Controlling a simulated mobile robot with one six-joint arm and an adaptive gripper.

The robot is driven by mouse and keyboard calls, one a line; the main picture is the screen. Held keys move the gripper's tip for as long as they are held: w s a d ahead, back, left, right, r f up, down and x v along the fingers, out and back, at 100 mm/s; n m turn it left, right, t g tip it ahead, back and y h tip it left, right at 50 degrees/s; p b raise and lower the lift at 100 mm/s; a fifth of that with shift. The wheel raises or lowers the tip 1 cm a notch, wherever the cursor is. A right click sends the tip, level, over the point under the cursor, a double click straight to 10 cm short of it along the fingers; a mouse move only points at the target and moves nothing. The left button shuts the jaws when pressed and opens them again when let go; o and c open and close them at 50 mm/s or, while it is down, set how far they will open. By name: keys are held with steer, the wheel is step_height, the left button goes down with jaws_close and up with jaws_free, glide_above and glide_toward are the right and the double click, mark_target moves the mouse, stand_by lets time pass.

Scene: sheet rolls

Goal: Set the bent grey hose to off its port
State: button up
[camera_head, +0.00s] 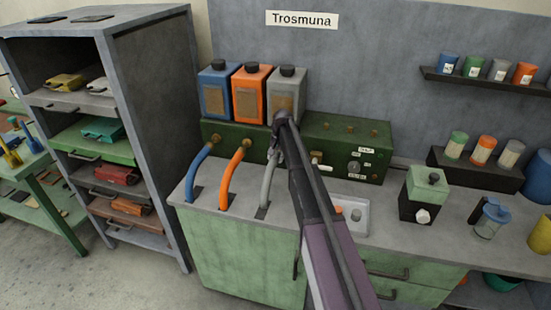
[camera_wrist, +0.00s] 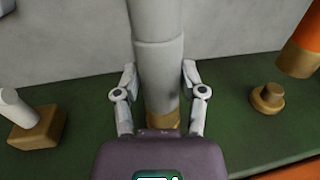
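The bent grey hose (camera_head: 267,182) rises from the bench top to the green box, beside the blue and orange hoses. In the wrist view its pale end (camera_wrist: 163,70) runs down to a brass port (camera_wrist: 162,112), and the two meet with no gap that I can see. My gripper (camera_wrist: 160,72) has one finger on each side of the hose, and both fingertips press against it. In the head view my gripper (camera_head: 281,142) is at the hose's upper end, and my arm hides part of the port area.
A blue hose (camera_head: 194,175) and an orange hose (camera_head: 231,175) stand left of the grey one. Blue, orange and grey canisters (camera_head: 287,88) stand above. A white-handled lever (camera_wrist: 15,108) on a brass base and a brass fitting (camera_wrist: 268,98) flank the port in the wrist view.

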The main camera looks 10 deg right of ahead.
mark_target(272, 164)
jaws_close()
steer(key=shift+s+a, duration=0.4)
steer(key=shift+s, duration=0.45)
steer(key=shift+s+a, duration=0.35)
steer(key=shift+s, duration=0.5)
steer(key=shift+s+a, duration=0.4)
steer(key=shift+s, duration=0.45)
steer(key=o, duration=0.8)
jaws_free()
steer(key=shift+a, duration=0.1)
steer(key=shift+w, duration=0.25)
